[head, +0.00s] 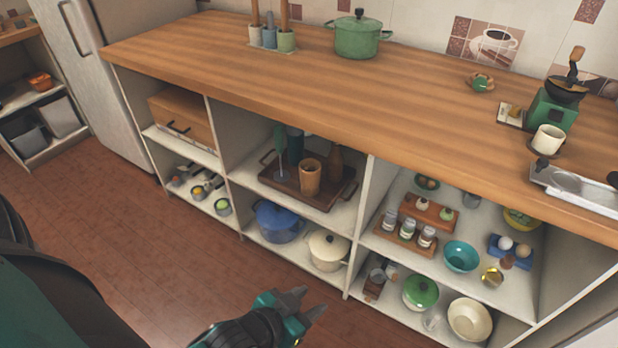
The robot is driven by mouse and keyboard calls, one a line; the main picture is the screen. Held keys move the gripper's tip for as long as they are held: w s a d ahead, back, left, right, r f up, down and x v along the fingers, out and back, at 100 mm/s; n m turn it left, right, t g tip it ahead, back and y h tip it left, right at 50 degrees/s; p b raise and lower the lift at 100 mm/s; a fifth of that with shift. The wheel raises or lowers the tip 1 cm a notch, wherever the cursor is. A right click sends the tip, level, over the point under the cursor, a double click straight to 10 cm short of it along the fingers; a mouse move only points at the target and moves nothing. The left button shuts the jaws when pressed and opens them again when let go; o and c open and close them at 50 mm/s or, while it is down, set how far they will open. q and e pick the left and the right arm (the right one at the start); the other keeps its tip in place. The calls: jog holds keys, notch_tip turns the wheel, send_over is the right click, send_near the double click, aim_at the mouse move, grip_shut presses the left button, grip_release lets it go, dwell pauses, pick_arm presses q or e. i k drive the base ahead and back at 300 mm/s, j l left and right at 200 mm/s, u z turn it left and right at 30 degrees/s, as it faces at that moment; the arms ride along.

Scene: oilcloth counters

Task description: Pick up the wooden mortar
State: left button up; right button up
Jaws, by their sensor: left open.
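The wooden mortar (310,178), a light brown cup shape, stands upright on a dark wooden tray (323,203) on the upper shelf of the middle cabinet bay. A darker wooden bottle-shaped thing (335,165) stands just right of it. A green bottle (295,146) and a slim grey-green utensil (280,155) stand behind it to the left. My left gripper (309,303) is open and empty at the bottom of the view, in front of the cabinet and well apart from the mortar. My right gripper is not in view.
The wooden countertop (300,75) overhangs the shelves. White dividers (358,225) bound the middle bay. A blue pot (279,221) and a cream pot (327,250) sit on the shelf below. The floor (150,270) in front is clear.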

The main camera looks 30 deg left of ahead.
aim_at(310, 168)
jog(key=j, duration=0.5)
jog(key=i+j+u, duration=0.15)
jog(key=j, duration=0.8)
jog(key=i+j+u, duration=0.15)
jog(key=j, duration=0.35)
jog(key=i+j, duration=0.1)
jog(key=j, duration=0.35)
jog(key=i+j+u, duration=0.1)
jog(key=j, duration=0.35)
jog(key=i+j, duration=0.1)
jog(key=i, duration=0.45)
jog(key=j+u, duration=0.05)
